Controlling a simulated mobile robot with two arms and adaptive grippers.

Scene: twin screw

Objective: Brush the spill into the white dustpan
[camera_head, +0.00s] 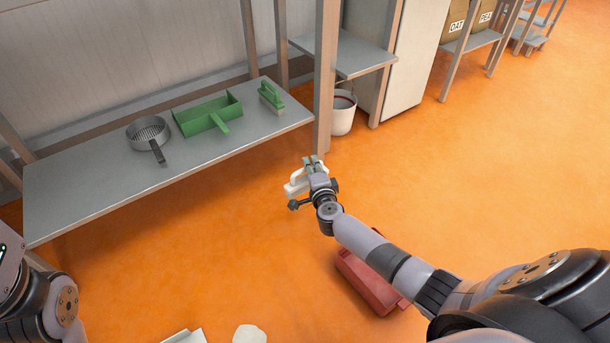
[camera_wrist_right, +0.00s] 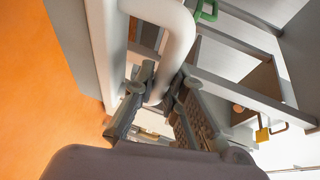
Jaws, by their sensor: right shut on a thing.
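My right gripper (camera_head: 313,168) is shut on the handle of a white brush (camera_head: 295,187) and holds it in front of the shelf's right end. In the right wrist view the white curved handle (camera_wrist_right: 172,40) runs between the fingers (camera_wrist_right: 155,98). A white piece, likely the white dustpan (camera_head: 184,337), is cut off by the bottom edge of the head view.
A grey low shelf (camera_head: 90,196) bears a sieve (camera_head: 148,131), a green dustpan (camera_head: 208,118) and a green brush (camera_head: 271,97). A white bucket (camera_head: 342,115) stands behind the post. A red box (camera_head: 368,287) sits partly under my right arm. The floor between is clear.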

